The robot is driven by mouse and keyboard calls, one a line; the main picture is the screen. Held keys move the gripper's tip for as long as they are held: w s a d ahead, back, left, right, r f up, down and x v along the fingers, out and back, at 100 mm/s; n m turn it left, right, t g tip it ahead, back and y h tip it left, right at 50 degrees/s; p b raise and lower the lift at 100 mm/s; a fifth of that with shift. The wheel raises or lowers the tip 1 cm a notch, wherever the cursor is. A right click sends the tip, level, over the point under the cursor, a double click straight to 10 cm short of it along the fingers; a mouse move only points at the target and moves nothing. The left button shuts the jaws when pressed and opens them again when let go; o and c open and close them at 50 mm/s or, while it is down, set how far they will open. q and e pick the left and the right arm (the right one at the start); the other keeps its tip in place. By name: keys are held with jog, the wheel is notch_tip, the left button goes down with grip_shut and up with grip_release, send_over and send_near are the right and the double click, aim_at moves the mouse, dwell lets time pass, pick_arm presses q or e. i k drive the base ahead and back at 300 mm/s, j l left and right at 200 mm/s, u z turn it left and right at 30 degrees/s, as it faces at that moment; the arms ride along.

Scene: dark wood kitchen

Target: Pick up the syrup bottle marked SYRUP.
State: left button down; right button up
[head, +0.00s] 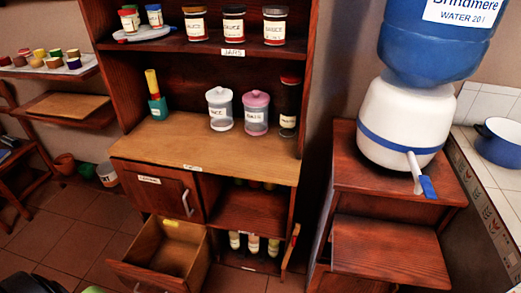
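A tall dark bottle (289,106) with a red cap and a small white label stands at the right end of the wooden counter, against the cabinet's side post. Its label is too small to read for sure, so I cannot confirm that it says SYRUP. Several smaller bottles (253,243) with pale labels stand in the low compartment; their tops are partly hidden by the shelf above and their labels are unreadable.
A white-lidded jar (220,109) and a pink-lidded jar (256,112) stand just left of the dark bottle. An open drawer (155,258) juts out below. A water dispenser (398,125) stands right. The counter's front (190,150) is clear.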

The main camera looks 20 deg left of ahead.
aim_at(234, 238)
jog(key=j+u, duration=0.1)
jog(key=u, duration=1)
